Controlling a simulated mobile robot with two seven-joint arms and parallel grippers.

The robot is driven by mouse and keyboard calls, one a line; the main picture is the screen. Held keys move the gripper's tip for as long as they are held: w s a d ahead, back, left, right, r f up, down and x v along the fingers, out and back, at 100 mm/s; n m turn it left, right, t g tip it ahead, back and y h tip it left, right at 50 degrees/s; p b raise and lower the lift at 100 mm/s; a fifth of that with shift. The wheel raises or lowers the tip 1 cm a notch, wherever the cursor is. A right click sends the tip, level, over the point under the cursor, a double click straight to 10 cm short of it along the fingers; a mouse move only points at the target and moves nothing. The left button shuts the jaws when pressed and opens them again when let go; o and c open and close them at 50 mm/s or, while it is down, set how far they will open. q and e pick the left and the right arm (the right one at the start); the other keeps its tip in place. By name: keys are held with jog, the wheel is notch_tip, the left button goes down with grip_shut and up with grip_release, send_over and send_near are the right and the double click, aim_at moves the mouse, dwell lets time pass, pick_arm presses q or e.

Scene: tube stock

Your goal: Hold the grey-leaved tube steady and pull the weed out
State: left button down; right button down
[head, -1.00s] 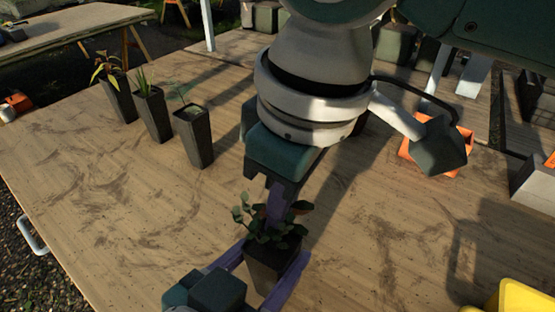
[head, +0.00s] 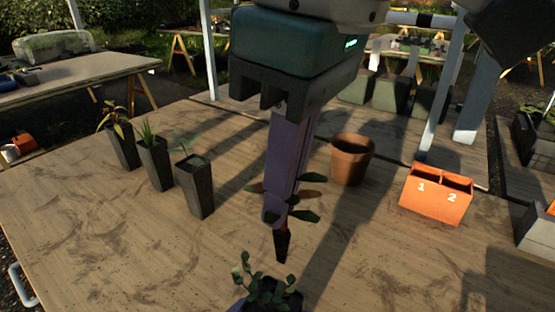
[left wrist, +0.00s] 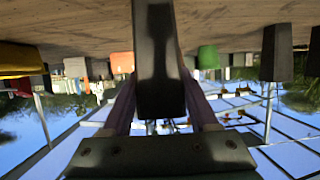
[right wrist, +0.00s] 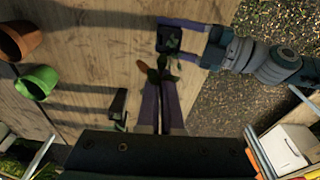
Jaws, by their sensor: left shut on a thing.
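The grey-leaved tube (head: 268,292) stands at the bottom of the head view, its round grey-green leaves showing and its lower part cut off. My left gripper (left wrist: 160,100) is shut around this dark tube (left wrist: 158,60) in the left wrist view, one finger on each side. My right gripper (head: 280,215) is shut on the weed (head: 306,214), which has pointed green and brownish leaves. The weed's dark root plug (head: 283,246) hangs clear above the tube. The weed also shows at the fingertips in the right wrist view (right wrist: 153,74).
Three dark tubes with plants (head: 122,145) (head: 155,163) (head: 200,188) stand in a row at left. A terracotta pot (head: 351,160) and an orange two-compartment box (head: 436,197) marked 1 and 2 stand at right. A green pot (right wrist: 38,82) shows in the right wrist view.

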pick_arm(q)
jog(key=shift+c, duration=0.4)
grip_release()
